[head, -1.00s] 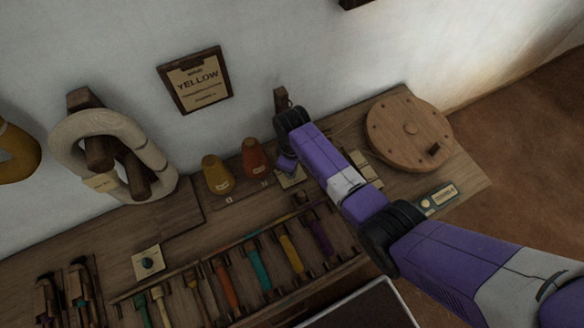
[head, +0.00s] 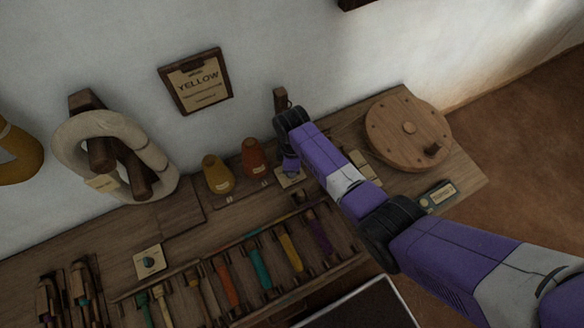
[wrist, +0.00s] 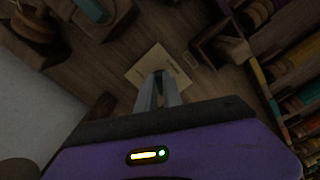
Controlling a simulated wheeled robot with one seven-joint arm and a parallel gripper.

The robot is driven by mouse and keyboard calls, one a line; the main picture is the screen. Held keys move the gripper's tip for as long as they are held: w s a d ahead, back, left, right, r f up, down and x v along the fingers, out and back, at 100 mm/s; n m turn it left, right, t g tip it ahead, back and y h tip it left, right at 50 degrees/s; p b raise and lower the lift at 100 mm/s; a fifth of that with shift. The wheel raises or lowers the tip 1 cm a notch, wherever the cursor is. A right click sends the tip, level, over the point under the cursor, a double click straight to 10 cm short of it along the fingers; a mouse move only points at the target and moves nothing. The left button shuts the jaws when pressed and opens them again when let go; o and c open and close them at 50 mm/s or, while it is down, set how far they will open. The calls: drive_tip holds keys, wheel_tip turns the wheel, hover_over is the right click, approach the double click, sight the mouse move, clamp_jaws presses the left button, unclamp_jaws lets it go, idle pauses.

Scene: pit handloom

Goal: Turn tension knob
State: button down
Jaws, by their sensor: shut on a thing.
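A pale card (wrist: 146,66) lies on the wooden bench below my gripper (wrist: 160,76). In the wrist view the two grey fingers come together over the middle of this card. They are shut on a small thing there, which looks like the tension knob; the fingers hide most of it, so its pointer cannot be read. In the head view my gripper (head: 290,164) points down at the same card (head: 285,183), partly covering it, right of the orange cone. A similar card (head: 142,258) with a small dark round knob (head: 149,263) sits farther left, away from my gripper.
A yellow cone (head: 217,175) and an orange cone (head: 254,157) stand close to my gripper's left. A rack of coloured bobbins (head: 260,265) lies in front. A round wooden wheel (head: 408,130) is at the right. The wall with a YELLOW sign (head: 196,80) rises behind.

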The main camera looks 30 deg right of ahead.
drive_tip(key=c, duration=1.5)
unclamp_jaws()
drive_tip(key=shift+r, duration=3.95)
